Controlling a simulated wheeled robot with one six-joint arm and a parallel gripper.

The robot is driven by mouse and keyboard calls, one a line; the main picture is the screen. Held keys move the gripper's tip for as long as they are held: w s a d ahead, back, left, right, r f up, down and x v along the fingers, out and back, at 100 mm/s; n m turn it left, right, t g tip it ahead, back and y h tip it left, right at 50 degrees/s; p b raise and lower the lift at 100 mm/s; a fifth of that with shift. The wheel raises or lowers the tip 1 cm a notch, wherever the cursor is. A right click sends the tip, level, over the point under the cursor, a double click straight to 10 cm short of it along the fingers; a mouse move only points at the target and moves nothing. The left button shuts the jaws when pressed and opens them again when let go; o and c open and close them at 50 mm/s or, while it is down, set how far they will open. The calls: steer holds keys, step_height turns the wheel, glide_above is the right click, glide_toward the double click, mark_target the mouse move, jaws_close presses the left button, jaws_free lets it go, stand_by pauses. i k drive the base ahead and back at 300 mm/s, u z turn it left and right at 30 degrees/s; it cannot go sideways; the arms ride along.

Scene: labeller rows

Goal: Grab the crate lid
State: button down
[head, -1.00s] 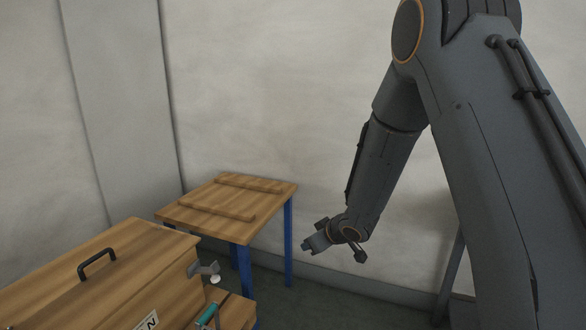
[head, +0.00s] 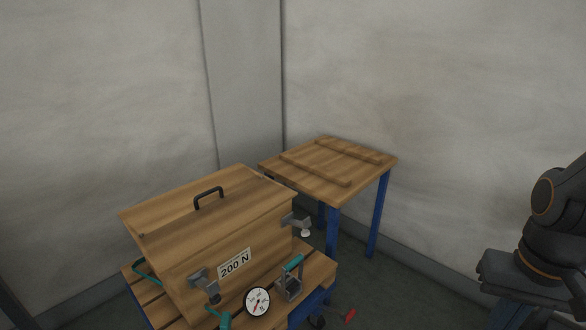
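The crate lid (head: 170,222) is a wooden board with a black handle (head: 208,196) on top. It lies on the wooden crate (head: 190,268), which carries a "200 N" label (head: 235,263) on its front. Metal clamps show at the crate's front left (head: 205,284) and right corner (head: 297,224). Whether they grip the lid is not clear. My gripper is out of view; only part of my arm shows at the right edge.
The crate stands on a slatted blue-legged table with a dial gauge (head: 257,301) and a teal-handled tool (head: 290,277). A second wooden table (head: 318,188) bearing two battens stands behind, at right. A red object (head: 350,316) lies on the floor.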

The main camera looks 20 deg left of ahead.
mark_target(177, 225)
steer(key=u, duration=1.85)
steer(key=k, duration=0.35)
steer(key=z, duration=1.4)
steer(key=i, duration=0.95)
steer(key=u, duration=0.8)
steer(key=i, duration=0.65)
steer(key=u, duration=1.15)
steer(key=i, duration=0.3)
steer(key=u, duration=0.25)
